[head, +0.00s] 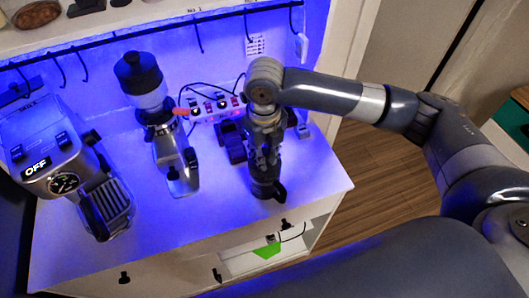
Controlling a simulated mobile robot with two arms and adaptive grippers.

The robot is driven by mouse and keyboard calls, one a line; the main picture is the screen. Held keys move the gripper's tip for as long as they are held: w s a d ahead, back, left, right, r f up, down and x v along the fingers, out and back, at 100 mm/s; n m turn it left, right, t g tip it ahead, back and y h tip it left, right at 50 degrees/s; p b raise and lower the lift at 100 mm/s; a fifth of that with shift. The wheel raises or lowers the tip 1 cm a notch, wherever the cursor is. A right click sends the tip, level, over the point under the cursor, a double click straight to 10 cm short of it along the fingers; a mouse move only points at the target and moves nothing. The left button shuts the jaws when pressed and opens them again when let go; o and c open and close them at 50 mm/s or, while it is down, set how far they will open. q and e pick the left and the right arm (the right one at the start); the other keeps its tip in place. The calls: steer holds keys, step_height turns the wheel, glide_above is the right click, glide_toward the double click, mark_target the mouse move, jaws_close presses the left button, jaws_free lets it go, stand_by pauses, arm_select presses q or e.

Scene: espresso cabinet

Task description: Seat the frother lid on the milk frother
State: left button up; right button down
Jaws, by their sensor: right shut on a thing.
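My right gripper (264,158) points down over the right part of the white cabinet top. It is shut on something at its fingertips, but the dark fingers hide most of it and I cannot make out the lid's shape. Directly under the fingers stands a dark upright cylinder with a small projection at its right, which looks like the milk frother (265,188). I cannot tell whether the held thing touches it or is just above it. My left gripper is not in view.
An espresso machine (75,165) reading OFF stands at the left, and a grinder (158,125) in the middle. A dark device (232,142) stands just left of my gripper, before a white power strip (213,107) with cables. The cabinet top (222,205) is clear between grinder and frother.

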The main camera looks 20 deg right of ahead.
mark_target(264, 151)
steer(key=shift+f, duration=0.55)
steer(key=c, duration=1.3)
jaws_free()
steer(key=shift+c, duration=0.2)
step_height(264, 151, up, 12)
